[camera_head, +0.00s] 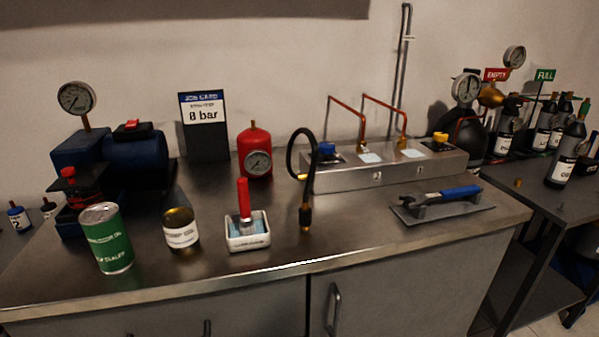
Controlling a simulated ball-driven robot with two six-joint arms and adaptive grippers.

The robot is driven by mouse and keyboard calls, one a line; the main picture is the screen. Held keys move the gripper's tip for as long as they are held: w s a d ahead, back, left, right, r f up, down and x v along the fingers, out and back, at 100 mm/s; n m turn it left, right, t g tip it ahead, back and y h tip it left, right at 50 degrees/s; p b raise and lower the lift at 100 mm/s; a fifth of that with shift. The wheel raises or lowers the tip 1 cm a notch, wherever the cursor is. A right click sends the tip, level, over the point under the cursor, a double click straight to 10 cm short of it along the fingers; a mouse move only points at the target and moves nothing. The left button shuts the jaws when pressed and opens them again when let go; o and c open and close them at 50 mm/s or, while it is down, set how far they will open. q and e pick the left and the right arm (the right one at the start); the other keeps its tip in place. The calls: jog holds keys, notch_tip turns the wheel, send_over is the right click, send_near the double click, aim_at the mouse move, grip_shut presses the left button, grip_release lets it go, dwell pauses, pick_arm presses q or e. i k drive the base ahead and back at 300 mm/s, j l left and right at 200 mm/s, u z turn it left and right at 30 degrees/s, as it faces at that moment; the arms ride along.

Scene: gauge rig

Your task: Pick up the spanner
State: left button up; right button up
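The spanner (460,191) has a blue handle and lies at the right end of the steel bench. It rests on a flat grey holder (440,211), its blue handle to the right and its dark metal head to the left. Neither of my grippers shows in the head view.
The steel bench (370,245) has clear room along its front, left of the holder. A black hose (306,200) with a brass tip hangs mid-bench. A steel manifold box (385,168) stands behind.

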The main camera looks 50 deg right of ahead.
aim_at(418, 200)
jog(key=z, duration=2.3)
